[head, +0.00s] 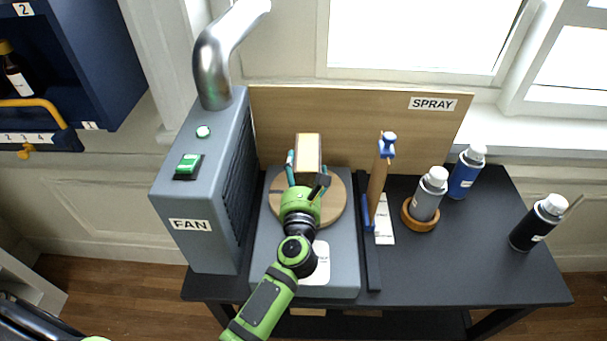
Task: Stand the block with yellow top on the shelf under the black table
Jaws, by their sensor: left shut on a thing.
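The block with the pale yellow top (309,148) is upright at the round wooden turntable (338,202), with darker brown edges. My left gripper (306,178) reaches in from the front and is shut on the block, its fingers at the block's near part. I cannot tell whether the block rests on the disc or is just above it. The black table (465,265) fills the lower right. Its lower shelf (345,326) shows only as a dark strip below the front edge; most of it is hidden by the tabletop. My right gripper is not in view.
A grey fan box (196,208) with a metal duct stands left of the turntable. A wooden SPRAY board (370,120) stands behind. To the right are a blue-ended wooden tool (377,185), a grey can (428,197), a blue can (465,174) and a black can (537,224).

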